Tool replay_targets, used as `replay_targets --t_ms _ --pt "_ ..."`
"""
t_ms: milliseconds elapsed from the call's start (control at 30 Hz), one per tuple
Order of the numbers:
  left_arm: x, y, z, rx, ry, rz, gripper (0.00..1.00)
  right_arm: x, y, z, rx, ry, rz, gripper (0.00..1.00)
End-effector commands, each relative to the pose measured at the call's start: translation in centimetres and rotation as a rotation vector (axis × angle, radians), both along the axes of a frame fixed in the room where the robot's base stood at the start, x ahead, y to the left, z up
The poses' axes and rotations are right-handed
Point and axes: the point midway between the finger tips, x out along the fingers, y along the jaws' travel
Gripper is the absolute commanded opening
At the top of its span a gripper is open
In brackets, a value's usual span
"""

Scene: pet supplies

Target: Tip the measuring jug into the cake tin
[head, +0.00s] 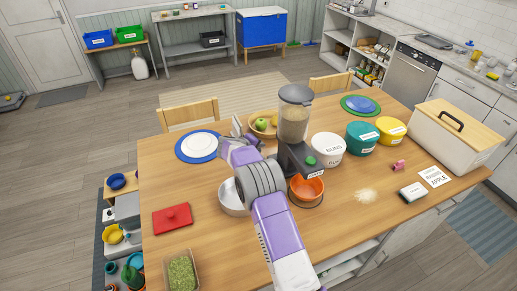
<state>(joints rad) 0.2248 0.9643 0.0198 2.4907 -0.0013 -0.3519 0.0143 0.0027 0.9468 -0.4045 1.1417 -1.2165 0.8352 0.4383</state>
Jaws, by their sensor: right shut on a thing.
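My right arm reaches in from the bottom, across the middle of the table. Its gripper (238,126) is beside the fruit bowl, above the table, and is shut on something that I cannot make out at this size. I cannot pick out a measuring jug elsewhere on the table. A round, pale metallic vessel (228,202), which looks like the cake tin, stands on the table, partly hidden behind my right arm. My left gripper is not in view.
A grey dispenser (294,118) stands right of my arm, with an orange bowl (311,190) at its foot. Canisters (328,150) and a bread box (455,135) stand to the right. A blue-rimmed plate (184,157) and red lid (172,219) lie left; table between them is clear.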

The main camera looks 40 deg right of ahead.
Motion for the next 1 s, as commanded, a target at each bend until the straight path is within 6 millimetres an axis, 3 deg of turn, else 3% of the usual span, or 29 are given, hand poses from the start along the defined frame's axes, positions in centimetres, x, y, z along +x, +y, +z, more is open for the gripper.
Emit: replay_targets --t_ms 1000 --pt "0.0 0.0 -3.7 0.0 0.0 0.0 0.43 -0.4 1.3 -0.1 -0.129 -0.042 0.001 0.0"
